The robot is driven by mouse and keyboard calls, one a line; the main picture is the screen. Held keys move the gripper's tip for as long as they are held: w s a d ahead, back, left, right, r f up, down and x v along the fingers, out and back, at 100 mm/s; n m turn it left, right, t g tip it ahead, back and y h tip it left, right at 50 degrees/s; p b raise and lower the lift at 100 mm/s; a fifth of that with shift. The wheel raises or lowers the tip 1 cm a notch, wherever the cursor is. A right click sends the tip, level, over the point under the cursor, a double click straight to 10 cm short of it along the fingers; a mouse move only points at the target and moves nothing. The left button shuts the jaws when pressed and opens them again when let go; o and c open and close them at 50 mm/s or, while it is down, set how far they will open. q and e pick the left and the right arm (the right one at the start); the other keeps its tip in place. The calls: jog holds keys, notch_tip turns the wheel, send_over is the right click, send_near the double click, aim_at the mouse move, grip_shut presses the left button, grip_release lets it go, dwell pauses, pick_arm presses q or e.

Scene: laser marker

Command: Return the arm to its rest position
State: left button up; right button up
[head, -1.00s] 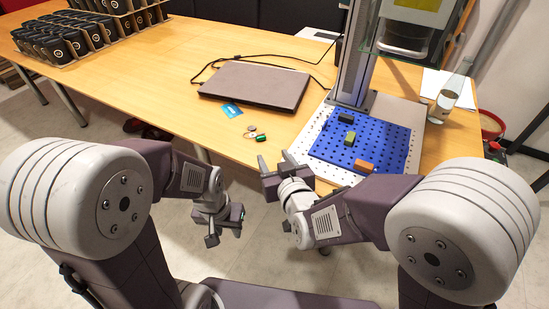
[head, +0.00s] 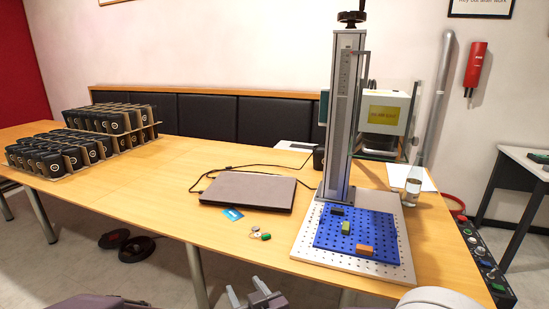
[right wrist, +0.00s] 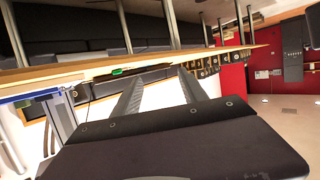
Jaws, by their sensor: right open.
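My right gripper (head: 246,292) shows at the bottom edge of the head view, in front of the table's near edge. Its two fingers are apart and nothing is between them. In the right wrist view the same gripper (right wrist: 160,82) has its two dark fingers spread, with the table edge beyond them. Most of the right arm is below the head view. My left gripper is out of view.
Floor in front is clear.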

jog(key=s+d+f+m+g+h, duration=0.1)
jog(key=d+f+g+h, duration=0.15)
jog(key=d+f, duration=0.35)
jog(key=s+d+f+m+g+h, duration=0.15)
jog(key=d+f+g, duration=0.25)
jog(key=d, duration=0.5)
jog(key=s+d+f+m+g+h, duration=0.25)
jog(key=s+d+g, duration=0.25)
jog(key=s+d, duration=0.5)
pick_arm(q)
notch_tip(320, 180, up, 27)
jog(key=p, duration=2.7)
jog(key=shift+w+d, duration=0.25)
pick_arm(e)
notch_tip(320, 180, up, 26)
jog(key=s, duration=0.1)
jog(key=shift+d+r+y, duration=0.15)
jog(key=shift+r+y, duration=0.05)
jog(key=shift+y, duration=0.15)
jog(key=shift+f, duration=0.1)
